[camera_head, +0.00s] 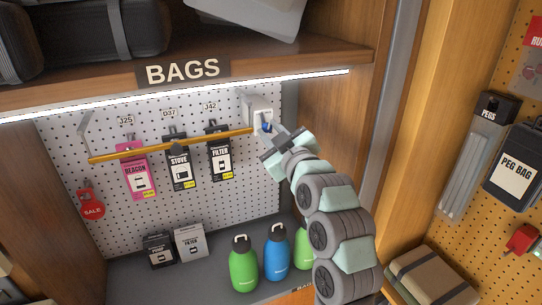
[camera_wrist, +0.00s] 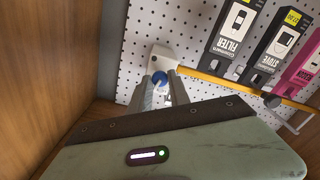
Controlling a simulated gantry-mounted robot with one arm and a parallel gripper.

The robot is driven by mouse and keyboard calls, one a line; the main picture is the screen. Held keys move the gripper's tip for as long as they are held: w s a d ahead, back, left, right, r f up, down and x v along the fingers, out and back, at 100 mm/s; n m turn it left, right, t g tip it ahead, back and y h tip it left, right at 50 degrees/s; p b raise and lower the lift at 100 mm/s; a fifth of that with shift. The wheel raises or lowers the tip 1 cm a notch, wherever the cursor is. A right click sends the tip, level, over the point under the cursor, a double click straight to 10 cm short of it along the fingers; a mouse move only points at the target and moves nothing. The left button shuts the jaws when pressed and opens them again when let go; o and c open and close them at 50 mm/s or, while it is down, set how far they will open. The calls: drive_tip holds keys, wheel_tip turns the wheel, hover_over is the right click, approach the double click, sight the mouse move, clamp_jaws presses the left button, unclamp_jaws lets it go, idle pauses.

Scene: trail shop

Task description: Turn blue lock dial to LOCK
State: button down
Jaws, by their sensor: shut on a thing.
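The blue lock dial (camera_head: 267,127) is on a light grey lock housing (camera_head: 259,108) at the right end of the yellow bar. In the wrist view the blue dial (camera_wrist: 159,78) shows between my gripper's fingertips (camera_wrist: 161,84), in front of the pale housing (camera_wrist: 160,58). My gripper (camera_head: 269,133) reaches it from the lower right and is shut on the dial. The fingers cover part of the dial. Any LOCK marking is too small or hidden to read, so the dial's setting cannot be told.
The yellow bar (camera_head: 170,145) runs left from the housing, before hanging packs such as the black FILTER pack (camera_head: 220,155). A wooden side panel (camera_head: 335,130) stands close right of the lock. Green and blue bottles (camera_head: 277,255) stand below. A shelf (camera_head: 200,73) is above.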

drive_tip(key=n+b, duration=0.1)
drive_tip(key=b, duration=0.1)
drive_tip(key=n+b, duration=0.2)
drive_tip(key=shift+f, duration=0.35)
drive_tip(key=n+b, duration=0.2)
drive_tip(key=b, duration=0.1)
drive_tip(key=shift+r+n, duration=0.15)
drive_tip(key=shift+n, duration=0.15)
drive_tip(key=n+b, duration=0.2)
drive_tip(key=shift+n, duration=0.3)
drive_tip(key=shift+r+n+b, duration=0.1)
drive_tip(key=shift+n+b, duration=0.65)
drive_tip(key=shift+n, duration=1.15)
drive_tip(key=c, duration=1.2)
unclamp_jaws()
drive_tip(key=shift+c, duration=0.2)
drive_tip(key=shift+r, duration=0.1)
